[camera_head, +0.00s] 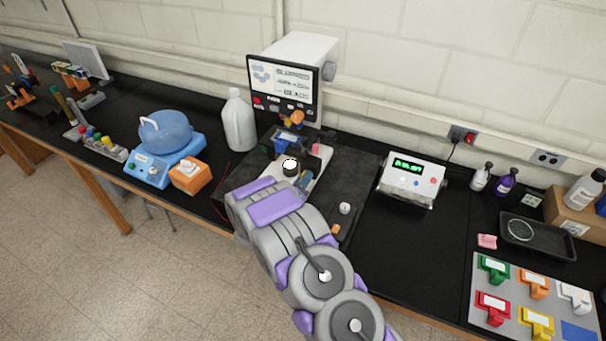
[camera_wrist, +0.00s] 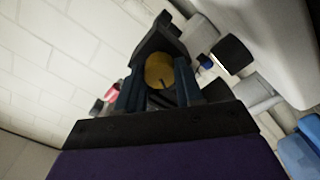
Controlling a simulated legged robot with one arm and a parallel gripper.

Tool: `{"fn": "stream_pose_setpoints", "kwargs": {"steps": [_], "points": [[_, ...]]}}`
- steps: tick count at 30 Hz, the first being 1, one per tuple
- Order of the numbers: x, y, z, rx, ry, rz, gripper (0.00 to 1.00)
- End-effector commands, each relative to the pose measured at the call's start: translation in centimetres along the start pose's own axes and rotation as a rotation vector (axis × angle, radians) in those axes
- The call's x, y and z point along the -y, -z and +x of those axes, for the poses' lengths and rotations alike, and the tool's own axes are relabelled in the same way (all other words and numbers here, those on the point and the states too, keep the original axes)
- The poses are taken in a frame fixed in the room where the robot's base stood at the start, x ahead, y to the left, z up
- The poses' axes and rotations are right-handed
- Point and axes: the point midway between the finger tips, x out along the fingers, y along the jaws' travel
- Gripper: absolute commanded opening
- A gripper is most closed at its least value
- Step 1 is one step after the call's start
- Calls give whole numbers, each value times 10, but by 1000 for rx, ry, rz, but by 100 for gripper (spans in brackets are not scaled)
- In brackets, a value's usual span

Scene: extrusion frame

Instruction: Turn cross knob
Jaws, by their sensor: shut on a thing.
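In the wrist view my gripper (camera_wrist: 158,88) is shut, with its two dark fingers on either side of a round yellow knob (camera_wrist: 159,70). The knob's face is partly covered by the fingers, and I cannot make out a cross shape on it. A dark bracket rises just behind the knob. In the head view my purple and grey arm reaches over the front of the black bench toward the instrument with a screen (camera_head: 284,88). There my gripper and the held knob cannot be made out clearly.
A blue-based basin (camera_head: 165,142) and a white jug (camera_head: 238,122) stand left of the instrument. A white box with a green display (camera_head: 411,178) stands to its right. Farther right are a black tray (camera_head: 537,236) and a board of coloured holders (camera_head: 516,293).

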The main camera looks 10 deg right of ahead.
Motion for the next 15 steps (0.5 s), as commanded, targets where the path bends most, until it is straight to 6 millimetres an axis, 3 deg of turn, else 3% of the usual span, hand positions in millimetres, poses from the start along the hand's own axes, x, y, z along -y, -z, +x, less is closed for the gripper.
{"fn": "stream_pose_setpoints", "kwargs": {"steps": [15], "points": [[1, 5, 0, -11, 2, -165, 6]]}}
